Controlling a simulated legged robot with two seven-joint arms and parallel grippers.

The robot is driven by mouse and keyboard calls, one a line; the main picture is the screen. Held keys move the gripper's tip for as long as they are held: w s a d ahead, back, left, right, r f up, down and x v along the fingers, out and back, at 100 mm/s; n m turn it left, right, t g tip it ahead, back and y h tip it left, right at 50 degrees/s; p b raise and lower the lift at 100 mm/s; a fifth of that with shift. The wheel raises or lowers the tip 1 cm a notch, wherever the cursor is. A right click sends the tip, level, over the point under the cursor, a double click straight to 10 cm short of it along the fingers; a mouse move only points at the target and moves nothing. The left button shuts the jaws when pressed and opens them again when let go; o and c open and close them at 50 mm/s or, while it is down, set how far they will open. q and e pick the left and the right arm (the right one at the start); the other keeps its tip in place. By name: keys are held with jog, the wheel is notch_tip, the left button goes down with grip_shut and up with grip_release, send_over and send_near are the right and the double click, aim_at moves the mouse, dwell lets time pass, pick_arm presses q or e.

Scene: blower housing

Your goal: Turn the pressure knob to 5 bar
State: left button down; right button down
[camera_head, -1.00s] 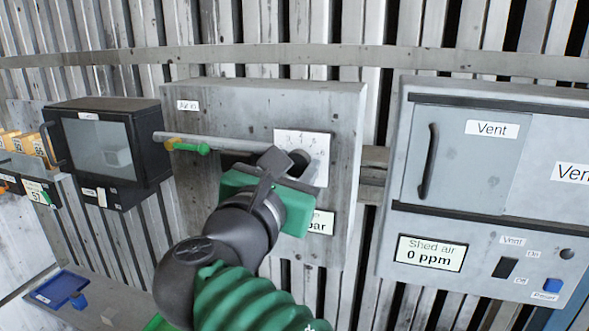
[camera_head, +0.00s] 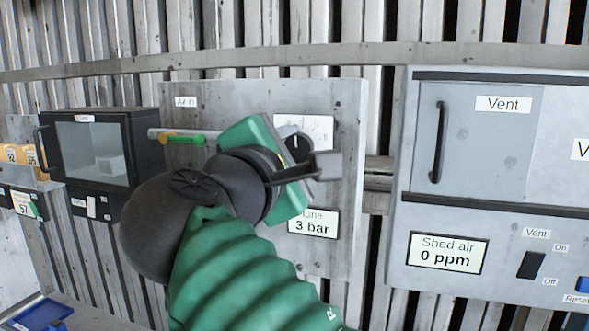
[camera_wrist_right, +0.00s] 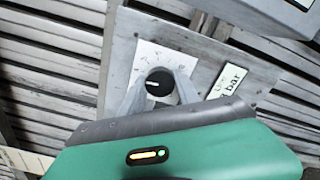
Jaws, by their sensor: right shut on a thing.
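The pressure knob (camera_wrist_right: 159,83) is a dark round knob with a pale mark, on a white scale plate (camera_wrist_right: 152,60). In the right wrist view my right gripper (camera_wrist_right: 160,88) has its two grey fingers on either side of it, shut on it. In the head view the gripper (camera_head: 297,146) covers most of the knob, and part of the scale plate (camera_head: 318,128) shows behind it. The line display (camera_head: 312,223) below reads 3 bar. My left gripper is not in view.
The grey air panel (camera_head: 345,180) carries a pipe with a yellow-green lever (camera_head: 185,139) at left. A dark windowed box (camera_head: 95,150) stands further left. The vent cabinet (camera_head: 470,150) with a Shed air display (camera_head: 447,253) reading 0 ppm is at right.

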jog(key=m+b, duration=0.2)
jog(key=m, duration=0.1)
jog(key=shift+f+m, duration=0.2)
jog(key=shift+m, duration=0.1)
jog(key=shift+a+m+b, duration=0.1)
jog(key=shift+m+b, duration=0.55)
jog(key=shift+m, duration=1.15)
jog(key=shift+f, duration=0.15)
jog(key=c, duration=1.2)
grip_release()
jog(key=shift+c, duration=0.2)
jog(key=o, duration=0.3)
jog(key=shift+r, duration=0.2)
jog(key=shift+o, duration=0.2)
